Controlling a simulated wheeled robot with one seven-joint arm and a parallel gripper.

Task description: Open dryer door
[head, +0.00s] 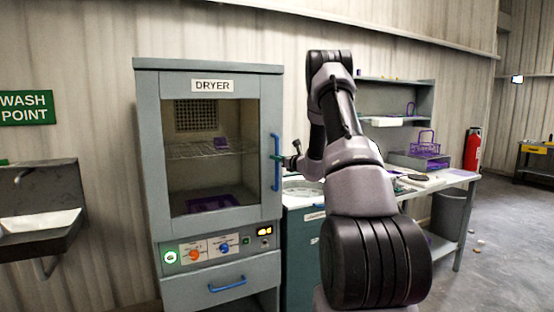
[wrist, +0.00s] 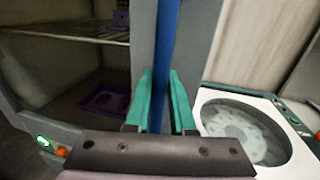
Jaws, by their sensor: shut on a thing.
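The dryer (head: 145,140) is a grey cabinet with a glass-fronted door (head: 262,195), which stands shut or nearly shut. A blue vertical handle (head: 277,150) runs along the door's right edge. My gripper (head: 279,161) reaches it from the right at about mid height. In the wrist view my gripper's green fingers (wrist: 161,100) are on both sides of the blue handle (wrist: 165,40) and are shut on it. Through the glass, a purple tray (head: 209,203) lies on the dryer floor and a small purple item (head: 221,143) sits on the wire rack.
A workbench (head: 450,177) with purple racks is further right. A sink (head: 40,222) is at left. Open floor (head: 500,240) lies at right.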

